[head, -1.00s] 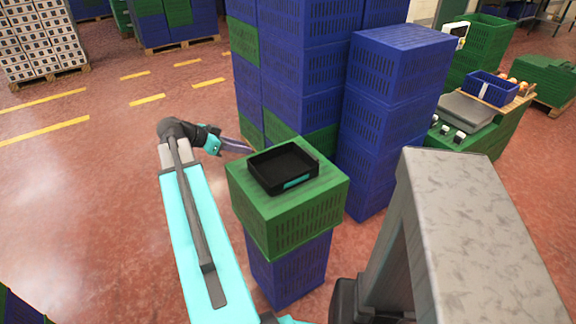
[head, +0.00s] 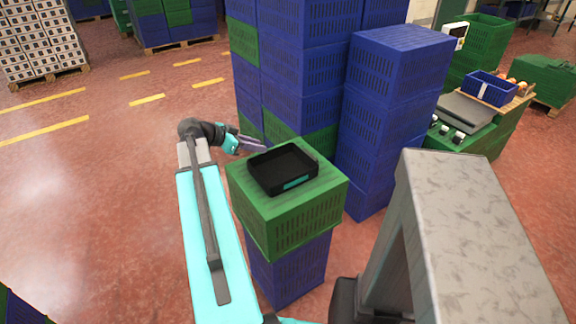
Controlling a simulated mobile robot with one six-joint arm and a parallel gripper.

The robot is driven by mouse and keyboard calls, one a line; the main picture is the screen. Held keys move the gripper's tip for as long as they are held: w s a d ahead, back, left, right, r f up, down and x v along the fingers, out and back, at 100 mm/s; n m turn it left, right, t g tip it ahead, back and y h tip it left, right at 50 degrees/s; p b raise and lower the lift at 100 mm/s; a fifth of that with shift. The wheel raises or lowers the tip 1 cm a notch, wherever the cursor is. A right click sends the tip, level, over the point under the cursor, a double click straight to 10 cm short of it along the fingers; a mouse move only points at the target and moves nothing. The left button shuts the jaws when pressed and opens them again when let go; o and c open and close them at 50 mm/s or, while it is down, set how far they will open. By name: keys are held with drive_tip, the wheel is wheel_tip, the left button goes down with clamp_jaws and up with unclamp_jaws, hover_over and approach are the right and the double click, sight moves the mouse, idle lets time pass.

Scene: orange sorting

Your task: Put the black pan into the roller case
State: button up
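The black pan (head: 284,168), a shallow rectangular tray with a teal patch on its front side, lies on top of a green crate (head: 290,222). It looks empty. My gripper (head: 256,147) is at the pan's far left corner, with its fingers pointing right. The fingers are seen edge-on and small, so their opening is unclear. I cannot tell whether they touch the pan's rim. I cannot make out a roller case in this view.
The green crate stands on a blue crate (head: 290,268). Tall stacks of blue crates (head: 385,110) rise close behind and to the right. A grey flat-topped device (head: 466,110) and a small blue bin (head: 490,88) are at the right. The floor at left is clear.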

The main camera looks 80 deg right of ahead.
sight(265, 163)
drive_tip(key=shift+x, duration=1.9)
drive_tip(key=shift+w+p+x, duration=0.2)
drive_tip(key=shift+p+x, duration=0.85)
drive_tip(key=shift+x, duration=1.5)
drive_tip(key=shift+d+f, duration=0.1)
drive_tip(key=shift+d, duration=0.05)
drive_tip(key=shift+c, duration=0.3)
clamp_jaws()
